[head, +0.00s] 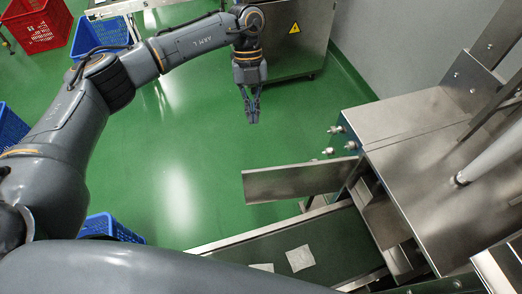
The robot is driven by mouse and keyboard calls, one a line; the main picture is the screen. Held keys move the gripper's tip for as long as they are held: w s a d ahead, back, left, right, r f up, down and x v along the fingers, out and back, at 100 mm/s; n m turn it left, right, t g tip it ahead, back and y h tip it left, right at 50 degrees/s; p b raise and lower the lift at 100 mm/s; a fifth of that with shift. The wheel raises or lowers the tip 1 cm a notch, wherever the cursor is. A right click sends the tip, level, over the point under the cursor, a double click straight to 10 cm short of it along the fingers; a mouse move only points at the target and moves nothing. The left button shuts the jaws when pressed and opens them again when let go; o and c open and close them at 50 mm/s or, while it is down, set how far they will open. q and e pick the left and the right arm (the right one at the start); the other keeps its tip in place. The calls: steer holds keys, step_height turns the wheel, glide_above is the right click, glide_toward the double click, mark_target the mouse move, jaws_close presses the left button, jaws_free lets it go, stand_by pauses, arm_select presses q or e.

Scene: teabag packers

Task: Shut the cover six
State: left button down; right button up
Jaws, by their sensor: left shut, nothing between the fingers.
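My left gripper (252,117) hangs over the green floor in the upper middle of the head view. Its fingers are shut and hold nothing. A steel machine (415,125) with a flat top stands at the right, apart from the gripper. A flat steel flap (295,181) sticks out from its left side, below and right of the gripper. My right gripper is not in view.
A green conveyor belt (335,245) with pale teabags (300,258) runs below the flap. A steel cabinet (297,40) with a yellow warning sign stands behind the gripper. Blue crates (100,35) and a red crate (40,25) are at the left. The middle floor is clear.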

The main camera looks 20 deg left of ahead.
arm_select(q)
steer(key=s+d+f+p, duration=0.3)
steer(key=s+f, duration=0.4)
steer(key=f, duration=0.3)
steer(key=shift+s+f+p, duration=0.15)
steer(key=shift+p, duration=0.3)
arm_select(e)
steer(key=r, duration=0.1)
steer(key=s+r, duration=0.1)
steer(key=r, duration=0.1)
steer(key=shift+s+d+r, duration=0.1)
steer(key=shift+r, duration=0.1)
